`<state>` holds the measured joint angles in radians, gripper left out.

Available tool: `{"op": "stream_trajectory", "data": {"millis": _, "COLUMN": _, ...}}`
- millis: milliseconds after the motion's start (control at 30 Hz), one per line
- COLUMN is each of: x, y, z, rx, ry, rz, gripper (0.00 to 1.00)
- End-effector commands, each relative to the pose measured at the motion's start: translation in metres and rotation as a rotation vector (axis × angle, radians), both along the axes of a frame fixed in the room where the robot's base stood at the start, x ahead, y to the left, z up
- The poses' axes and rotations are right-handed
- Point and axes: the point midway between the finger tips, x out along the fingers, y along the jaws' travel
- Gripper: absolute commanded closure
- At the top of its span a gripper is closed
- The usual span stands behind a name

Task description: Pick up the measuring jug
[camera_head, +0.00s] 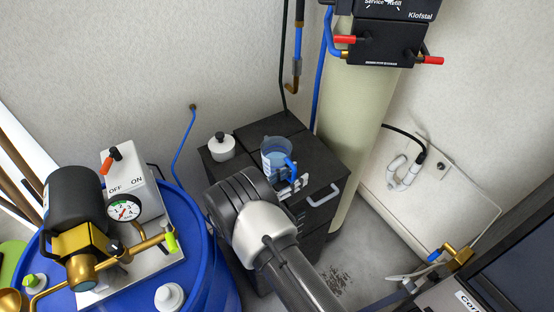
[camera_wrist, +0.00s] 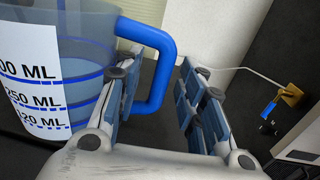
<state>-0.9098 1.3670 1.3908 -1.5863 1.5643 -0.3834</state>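The measuring jug (camera_head: 272,153) is clear with a blue handle and stands upright on the black cabinet. In the wrist view the jug (camera_wrist: 75,55) fills the left side, with dark ML markings on a white strip and blue lines. Its blue handle (camera_wrist: 163,60) shows between the two fingers of my gripper (camera_wrist: 158,100). The fingers are apart, with gaps visible beside the handle. The left finger overlaps the jug's wall and the handle's lower end; contact there cannot be told. In the head view my gripper (camera_head: 291,186) is at the jug's near right side, partly hidden by my wrist.
The black cabinet (camera_head: 263,127) also holds a white lidded container (camera_head: 222,146) left of the jug. A cream tank (camera_head: 352,110) stands behind right. A blue barrel (camera_head: 218,270) with pump and gauge stands left.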

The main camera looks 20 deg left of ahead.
Motion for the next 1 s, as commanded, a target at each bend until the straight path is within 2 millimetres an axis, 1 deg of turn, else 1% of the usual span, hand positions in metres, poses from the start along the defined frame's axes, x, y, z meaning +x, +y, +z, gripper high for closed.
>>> {"op": "stream_trajectory", "data": {"millis": 33, "x": -0.0001, "y": 0.0001, "z": 0.0001, "rx": 0.0, "ry": 0.0, "rz": 0.0, "gripper": 0.64}}
{"op": "stream_trajectory", "data": {"millis": 67, "x": -0.0002, "y": 0.0001, "z": 0.0002, "rx": 0.0, "ry": 0.0, "rz": 0.0, "gripper": 0.66}}
{"op": "stream_trajectory", "data": {"millis": 567, "x": -0.0003, "y": 0.0002, "z": 0.0001, "rx": 0.0, "ry": 0.0, "rz": 0.0, "gripper": 0.99}}
{"op": "stream_trajectory", "data": {"millis": 1000, "x": -0.0004, "y": 0.0002, "z": 0.0001, "rx": 0.0, "ry": 0.0, "rz": 0.0, "gripper": 1.0}}
